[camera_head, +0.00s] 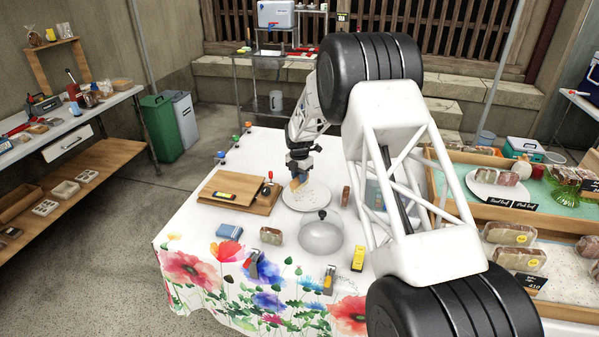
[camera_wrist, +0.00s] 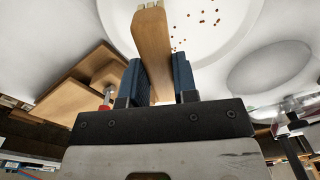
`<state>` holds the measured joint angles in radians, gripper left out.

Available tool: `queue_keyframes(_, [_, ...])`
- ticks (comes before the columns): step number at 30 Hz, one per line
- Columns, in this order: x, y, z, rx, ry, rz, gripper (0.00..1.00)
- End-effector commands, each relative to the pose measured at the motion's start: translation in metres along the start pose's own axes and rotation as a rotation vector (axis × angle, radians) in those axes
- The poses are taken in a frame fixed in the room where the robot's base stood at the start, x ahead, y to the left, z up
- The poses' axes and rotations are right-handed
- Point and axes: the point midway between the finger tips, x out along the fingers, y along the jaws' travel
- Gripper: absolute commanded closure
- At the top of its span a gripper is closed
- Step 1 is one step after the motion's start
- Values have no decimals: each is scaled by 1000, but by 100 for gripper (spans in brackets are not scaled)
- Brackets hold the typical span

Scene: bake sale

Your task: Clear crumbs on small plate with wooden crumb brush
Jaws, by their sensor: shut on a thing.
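The small plate (camera_head: 318,197) is white and lies on the flowered tablecloth near the middle of the table. It also fills the top of the wrist view (camera_wrist: 240,28), with several brown crumbs (camera_wrist: 187,38) scattered on it. My gripper (camera_head: 298,172) is over the plate's left part. In the wrist view my gripper (camera_wrist: 160,80) has its blue-padded fingers shut on the wooden crumb brush (camera_wrist: 152,42). The brush's pale bristle end points toward the plate; whether it touches the surface I cannot tell.
Wooden boards (camera_head: 232,192) lie left of the plate. A clear dome (camera_head: 321,238) with a dark knob stands in front of it. A wrapped loaf (camera_head: 271,236), a blue cloth (camera_head: 229,231) and a yellow item (camera_head: 358,258) lie nearby. A wooden display (camera_head: 480,212) is at right.

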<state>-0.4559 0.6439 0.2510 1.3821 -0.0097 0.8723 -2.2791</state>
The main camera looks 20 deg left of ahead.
Motion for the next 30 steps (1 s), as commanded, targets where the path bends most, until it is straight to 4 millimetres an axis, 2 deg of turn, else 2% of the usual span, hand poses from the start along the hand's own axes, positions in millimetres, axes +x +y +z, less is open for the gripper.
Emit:
queue_keyframes(10, [37, 0, 0, 0, 1, -2, 95])
queue_keyframes(12, [33, -7, 3, 2, 0, 0, 95])
queue_keyframes(15, [39, -16, 6, 2, 2, -2, 95])
queue_keyframes(30, [38, -57, 24, 1, 2, -2, 95])
